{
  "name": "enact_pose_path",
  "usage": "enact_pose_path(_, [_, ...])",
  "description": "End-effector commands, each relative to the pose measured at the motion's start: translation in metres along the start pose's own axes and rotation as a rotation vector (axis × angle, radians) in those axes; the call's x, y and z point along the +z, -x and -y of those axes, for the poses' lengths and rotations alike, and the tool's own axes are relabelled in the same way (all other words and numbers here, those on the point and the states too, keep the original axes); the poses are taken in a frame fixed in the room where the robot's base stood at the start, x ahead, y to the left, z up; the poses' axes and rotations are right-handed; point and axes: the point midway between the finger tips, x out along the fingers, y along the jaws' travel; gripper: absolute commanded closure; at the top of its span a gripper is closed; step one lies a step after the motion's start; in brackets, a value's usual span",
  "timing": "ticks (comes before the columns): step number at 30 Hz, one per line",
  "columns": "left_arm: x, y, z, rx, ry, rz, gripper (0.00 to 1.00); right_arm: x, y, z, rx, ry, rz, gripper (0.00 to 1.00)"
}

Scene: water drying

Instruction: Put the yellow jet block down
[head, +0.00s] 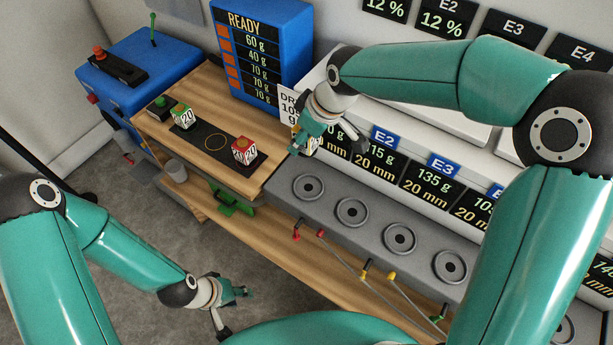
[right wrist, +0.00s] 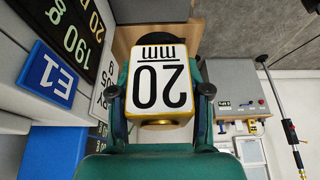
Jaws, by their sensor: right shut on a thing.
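The yellow jet block (right wrist: 160,85) shows large in the right wrist view, its white face marked "20 mm" and its edges yellow. My right gripper (right wrist: 160,100) is shut on it, one finger on each side. In the head view the right gripper (head: 302,138) is above the right end of the wooden bench (head: 200,90), beside the grey ledge. It hides most of the block there. My left gripper (head: 232,308) is open and empty, low over the floor in front of the bench.
A black mat (head: 200,136) on the bench carries a green block (head: 183,116) and a red block (head: 244,151), with an empty yellow ring (head: 215,142) between. A blue display (head: 262,50) stands behind. The grey ledge (head: 330,208) has several round sockets, the visible ones empty.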

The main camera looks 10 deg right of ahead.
Motion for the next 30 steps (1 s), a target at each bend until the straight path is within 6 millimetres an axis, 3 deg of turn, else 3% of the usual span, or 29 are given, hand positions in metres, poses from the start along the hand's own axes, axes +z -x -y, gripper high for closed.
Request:
enact_pose_path(6, [0.0, 0.007, -0.003, 0.0, 0.0, 0.0, 0.6, 0.027, -0.054, -0.002, -0.001, -0.011, 0.006, 0.93])
enact_pose_path(12, [0.0, 0.01, -0.004, 0.0, 0.0, 0.0, 0.6, 0.043, -0.092, -0.003, 0.002, -0.012, 0.002, 0.93])
enact_pose_path(30, [0.0, 0.011, -0.004, 0.0, 0.0, 0.0, 0.6, 0.065, -0.144, -0.004, 0.005, -0.013, -0.002, 0.93])
